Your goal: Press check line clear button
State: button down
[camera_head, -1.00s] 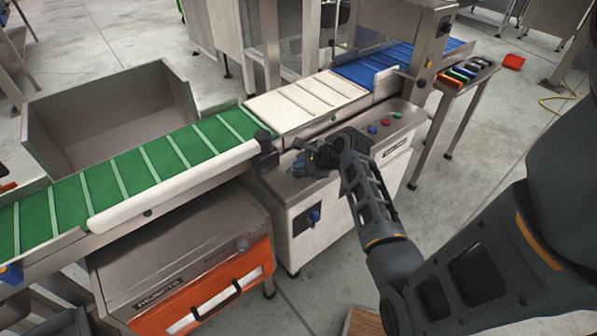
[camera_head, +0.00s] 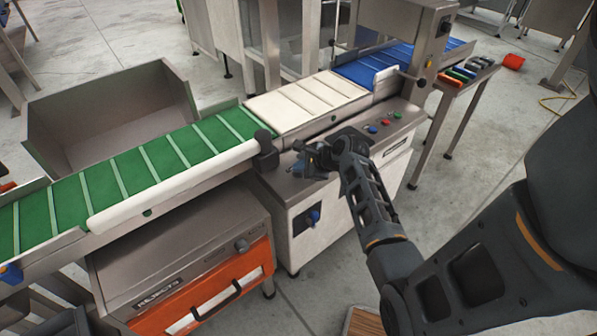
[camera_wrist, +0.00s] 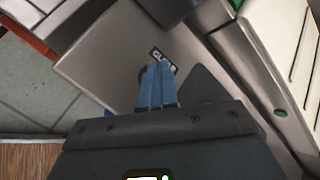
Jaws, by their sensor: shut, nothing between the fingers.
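My gripper (camera_head: 299,168) is shut and empty, low over the left end of the steel control top (camera_head: 283,186) of the white cabinet. In the wrist view its blue fingertips (camera_wrist: 157,72) point at the steel top beside a small dark label (camera_wrist: 163,60), which seems to read "CLEAR" and is partly covered. A dark rounded edge (camera_wrist: 142,73) shows just left of the fingertips; it may be the button, mostly hidden behind them. I cannot tell whether the fingers touch it. In the head view my gripper and wrist hide this spot.
Blue (camera_head: 372,129), red (camera_head: 386,122) and green (camera_head: 397,114) controls sit farther right on the same top. A conveyor with green (camera_head: 125,170), white (camera_head: 308,103) and blue belts runs behind. A dark post (camera_head: 266,150) stands close left of my gripper. An orange-fronted rejects box (camera_head: 205,290) is lower left.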

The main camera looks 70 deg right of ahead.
aim_at(301, 174)
dwell(0.3)
jog(key=shift+r+p, duration=0.85)
jog(key=shift+p, duration=0.25)
jog(key=shift+r, duration=0.1)
notch_tip(301, 174, up, 5)
jog(key=p, duration=0.5)
dwell(0.4)
